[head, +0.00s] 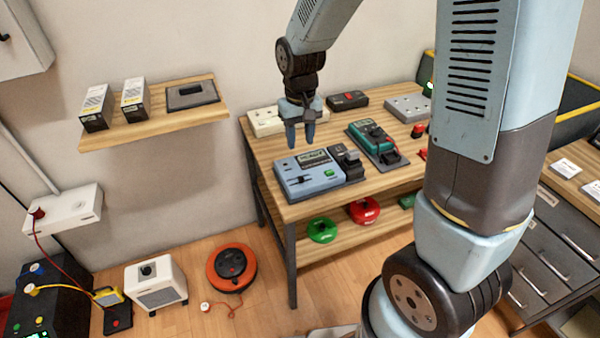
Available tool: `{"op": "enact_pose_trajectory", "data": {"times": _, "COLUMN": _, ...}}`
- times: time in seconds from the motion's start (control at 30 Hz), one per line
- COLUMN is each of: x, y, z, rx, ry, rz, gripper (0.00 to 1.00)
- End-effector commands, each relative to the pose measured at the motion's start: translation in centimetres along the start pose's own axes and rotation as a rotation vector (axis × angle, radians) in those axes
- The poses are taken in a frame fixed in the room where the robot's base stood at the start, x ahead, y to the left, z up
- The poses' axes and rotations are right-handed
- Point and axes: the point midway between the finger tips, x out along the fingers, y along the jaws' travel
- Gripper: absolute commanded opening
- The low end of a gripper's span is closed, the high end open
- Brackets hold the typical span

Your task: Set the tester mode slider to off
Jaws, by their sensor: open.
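A blue-grey tester box (284,166) lies on the wooden workbench near its left front edge. Its top face has a small display (313,159), a green button (329,173) and a dark slider (300,181) in a slot. The slider's setting and any labels are too small to read. My gripper (301,145) points down above the back of the tester, with its two blue fingers apart and nothing between them. The fingers appear clear of the tester, though the exact height cannot be told.
A black part (347,163) adjoins the tester's right side. A green device (372,141) in a dark holder lies further right. Socket boxes (265,122) and a dark box with a red switch (347,99) stand along the back. Bare wood (273,147) shows behind the tester.

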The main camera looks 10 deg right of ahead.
Motion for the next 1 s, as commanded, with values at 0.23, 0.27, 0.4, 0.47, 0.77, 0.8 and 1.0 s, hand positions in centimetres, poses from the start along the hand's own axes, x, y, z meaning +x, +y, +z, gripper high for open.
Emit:
{"op": "enact_pose_trajectory", "data": {"times": 0.23, "x": 4.0, "y": 0.0, "z": 0.1, "rx": 0.0, "ry": -0.005, "rz": 0.0, "gripper": 0.41}}
{"op": "enact_pose_trajectory", "data": {"times": 0.27, "x": 4.5, "y": 0.0, "z": 0.1, "rx": 0.0, "ry": -0.006, "rz": 0.001, "gripper": 0.41}}
{"op": "enact_pose_trajectory", "data": {"times": 0.4, "x": 6.8, "y": 0.0, "z": 0.1, "rx": 0.0, "ry": -0.005, "rz": 0.001, "gripper": 0.41}}
{"op": "enact_pose_trajectory", "data": {"times": 0.47, "x": 7.7, "y": 0.0, "z": 0.2, "rx": 0.0, "ry": -0.005, "rz": 0.001, "gripper": 0.41}}
{"op": "enact_pose_trajectory", "data": {"times": 0.77, "x": 11.5, "y": 0.0, "z": 0.1, "rx": 0.0, "ry": -0.002, "rz": 0.0, "gripper": 0.41}}
{"op": "enact_pose_trajectory", "data": {"times": 0.8, "x": 11.8, "y": 0.0, "z": 0.1, "rx": 0.0, "ry": -0.002, "rz": 0.0, "gripper": 0.41}}
{"op": "enact_pose_trajectory", "data": {"times": 1.0, "x": 12.7, "y": -0.1, "z": 0.1, "rx": -0.001, "ry": 0.0, "rz": 0.0, "gripper": 0.41}}
